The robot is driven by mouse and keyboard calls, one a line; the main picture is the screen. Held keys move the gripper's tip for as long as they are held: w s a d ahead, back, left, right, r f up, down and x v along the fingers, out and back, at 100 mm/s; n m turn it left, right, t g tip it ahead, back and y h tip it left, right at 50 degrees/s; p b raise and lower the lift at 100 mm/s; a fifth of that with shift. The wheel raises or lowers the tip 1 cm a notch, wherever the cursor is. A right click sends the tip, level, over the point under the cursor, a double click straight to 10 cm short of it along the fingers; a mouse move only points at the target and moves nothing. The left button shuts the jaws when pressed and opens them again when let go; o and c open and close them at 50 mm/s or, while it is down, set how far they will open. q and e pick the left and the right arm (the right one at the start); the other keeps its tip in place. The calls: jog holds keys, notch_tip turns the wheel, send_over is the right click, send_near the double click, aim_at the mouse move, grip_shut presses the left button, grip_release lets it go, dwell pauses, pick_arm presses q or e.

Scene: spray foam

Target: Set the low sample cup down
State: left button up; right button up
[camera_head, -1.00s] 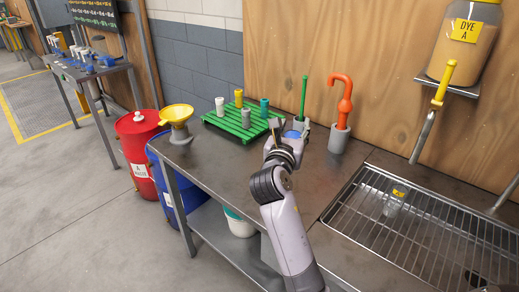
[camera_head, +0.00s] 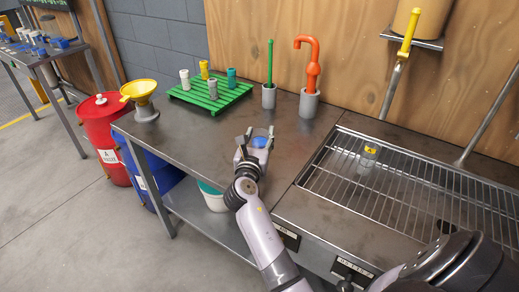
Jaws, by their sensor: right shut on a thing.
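My right gripper (camera_head: 256,138) is shut on a low sample cup (camera_head: 260,143) that looks clear with blue in it. Its fingers sit on either side of the cup. It is over the bare middle of the grey metal worktop (camera_head: 205,147), in front of the green rack and the grey pots. The fingers partly hide the cup, and I cannot tell if its base touches the worktop. My left gripper is not in view.
A green slatted rack (camera_head: 229,101) bears several small containers. Grey pots (camera_head: 309,103) hold a green tool and an orange one. A yellow funnel (camera_head: 139,90) stands at the left corner. A wire grate (camera_head: 410,195) with a small yellow-marked container (camera_head: 369,152) lies right.

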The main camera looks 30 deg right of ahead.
aim_at(260, 147)
jog(key=shift+f+b, duration=0.5)
jog(key=shift+f, duration=1.6)
jog(key=shift+f, duration=0.1)
jog(key=o, duration=1.3)
jog(key=shift+c, duration=0.2)
